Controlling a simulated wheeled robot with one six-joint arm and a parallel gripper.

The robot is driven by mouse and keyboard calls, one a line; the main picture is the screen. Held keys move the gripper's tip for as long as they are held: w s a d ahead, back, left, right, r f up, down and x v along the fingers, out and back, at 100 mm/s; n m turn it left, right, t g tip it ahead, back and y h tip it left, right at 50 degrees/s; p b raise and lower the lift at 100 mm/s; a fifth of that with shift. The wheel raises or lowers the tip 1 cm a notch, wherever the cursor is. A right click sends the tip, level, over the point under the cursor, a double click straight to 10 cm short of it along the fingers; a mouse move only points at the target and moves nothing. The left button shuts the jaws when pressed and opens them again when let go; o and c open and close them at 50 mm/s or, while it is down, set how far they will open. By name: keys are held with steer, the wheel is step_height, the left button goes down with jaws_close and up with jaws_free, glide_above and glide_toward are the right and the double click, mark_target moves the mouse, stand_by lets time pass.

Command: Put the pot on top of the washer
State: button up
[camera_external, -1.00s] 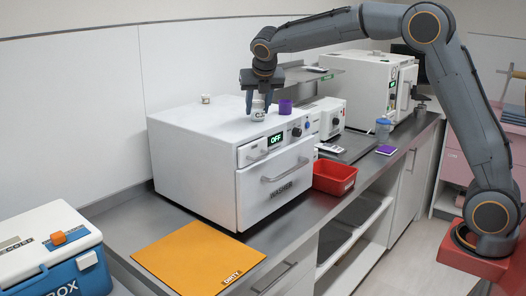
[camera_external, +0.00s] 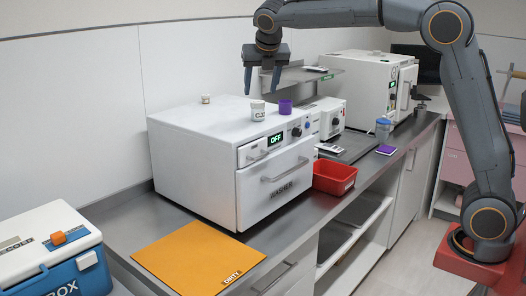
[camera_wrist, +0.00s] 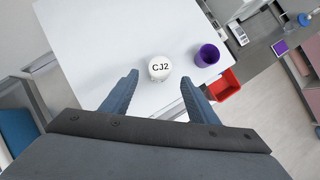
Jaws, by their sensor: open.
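The washer (camera_external: 180,165) is a white box with a drawer front and an OFF display, standing on the counter. A small white pot (camera_external: 257,111) stands upright on its top; the wrist view shows its lid (camera_wrist: 160,68) marked CJ2. A purple cup (camera_external: 285,107) stands to its right on the washer top and also shows in the wrist view (camera_wrist: 207,55). A smaller white pot (camera_external: 206,99) stands at the back of the top. My gripper (camera_external: 261,93) is open and empty above the CJ2 pot, apart from it.
A red bin (camera_external: 334,177) stands on the counter right of the washer. An orange DIRTY mat (camera_external: 198,257) lies in front. A blue-and-white box (camera_external: 52,262) is at the left. A metal shelf (camera_external: 315,78) is behind my gripper.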

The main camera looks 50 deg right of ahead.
steer(key=shift+v, duration=1.5)
steer(key=s+f+m+g+y, duration=0.2)
steer(key=s+f+m, duration=1.2)
steer(key=s+f, duration=0.3)
steer(key=s+f+m+g+y, duration=0.2)
steer(key=s+f+m, duration=1.2)
steer(key=f, duration=0.7)
steer(key=s, duration=0.2)
steer(key=shift+s+d, duration=0.2)
steer(key=shift+s, duration=0.2)
